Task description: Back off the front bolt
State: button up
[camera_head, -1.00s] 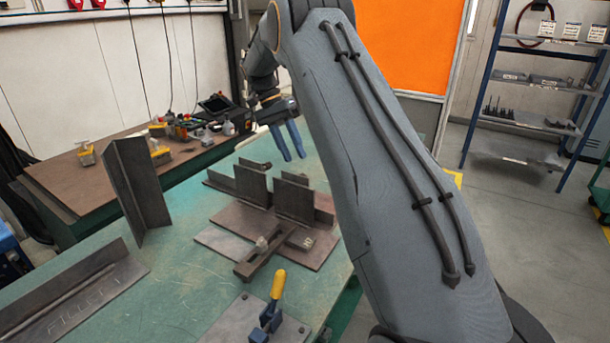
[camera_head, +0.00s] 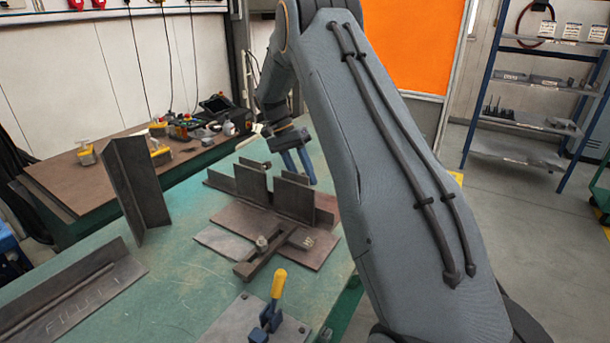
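My gripper (camera_head: 300,166) is in the upper middle of the head view, above the back right of the fixture. Its two blue-grey fingers point down and are apart, with nothing seen between them. The fixture is a brown steel base plate (camera_head: 320,252) with upright plates (camera_head: 294,199) on the green table. A dark clamp bar (camera_head: 258,263) lies across its front, with a small light bolt head (camera_head: 262,243) on it. Another small bolt-like piece (camera_head: 267,165) shows behind the upright plates. My gripper is apart from both.
A toggle clamp with a yellow handle (camera_head: 279,283) stands in front. A tall angle piece (camera_head: 137,190) and a plate marked FILLET (camera_head: 75,297) are at left. A brown bench (camera_head: 70,178) with tools is behind. The green table (camera_head: 185,262) is clear between them.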

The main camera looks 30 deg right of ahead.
jog(key=c, duration=0.6)
